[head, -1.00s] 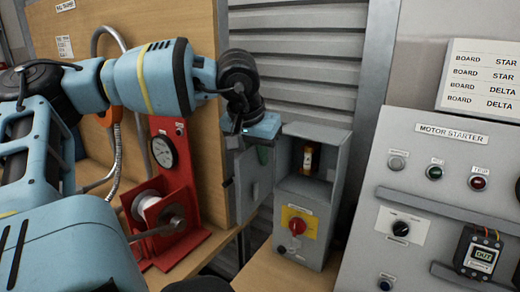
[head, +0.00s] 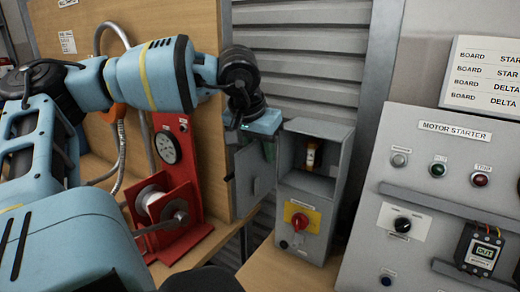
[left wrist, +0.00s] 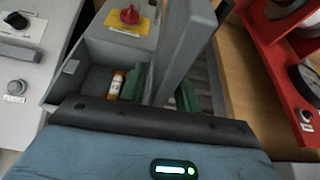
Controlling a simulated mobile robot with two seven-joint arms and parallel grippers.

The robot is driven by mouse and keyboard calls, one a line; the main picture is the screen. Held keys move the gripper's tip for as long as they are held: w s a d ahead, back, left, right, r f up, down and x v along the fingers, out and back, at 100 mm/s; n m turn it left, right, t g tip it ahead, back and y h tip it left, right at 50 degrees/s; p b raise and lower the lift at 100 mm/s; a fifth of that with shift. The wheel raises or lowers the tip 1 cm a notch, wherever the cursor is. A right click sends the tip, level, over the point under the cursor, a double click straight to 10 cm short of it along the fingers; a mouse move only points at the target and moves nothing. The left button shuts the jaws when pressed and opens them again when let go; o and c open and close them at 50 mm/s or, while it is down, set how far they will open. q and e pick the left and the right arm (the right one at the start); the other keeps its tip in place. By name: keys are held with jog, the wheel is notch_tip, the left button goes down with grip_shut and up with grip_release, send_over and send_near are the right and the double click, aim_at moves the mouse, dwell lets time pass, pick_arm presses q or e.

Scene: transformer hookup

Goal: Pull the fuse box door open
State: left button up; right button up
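The grey fuse box (head: 325,205) stands upright on the wooden bench, with a red rotary switch (head: 299,221) on a yellow plate. Its upper compartment is uncovered and shows a fuse (head: 311,156); the fuse (left wrist: 115,84) also shows in the left wrist view. The fuse box door (head: 262,172) stands swung out to the left of the box. My left gripper (head: 258,142) is at the door's upper edge. In the left wrist view its green fingertips (left wrist: 164,92) lie on either side of the door (left wrist: 188,45), seemingly against both faces. My right gripper is not in view.
A red stand (head: 190,190) with a gauge and a spool is left of the door, near a wooden panel (head: 160,30). The motor starter panel (head: 440,190) stands close on the right. A ribbed grey shutter (head: 310,60) is behind.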

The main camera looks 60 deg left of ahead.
pick_arm(q)
jog(key=v, duration=0.7)
jog(key=shift+s+r, duration=0.1)
jog(key=shift+r, duration=0.3)
dwell(0.4)
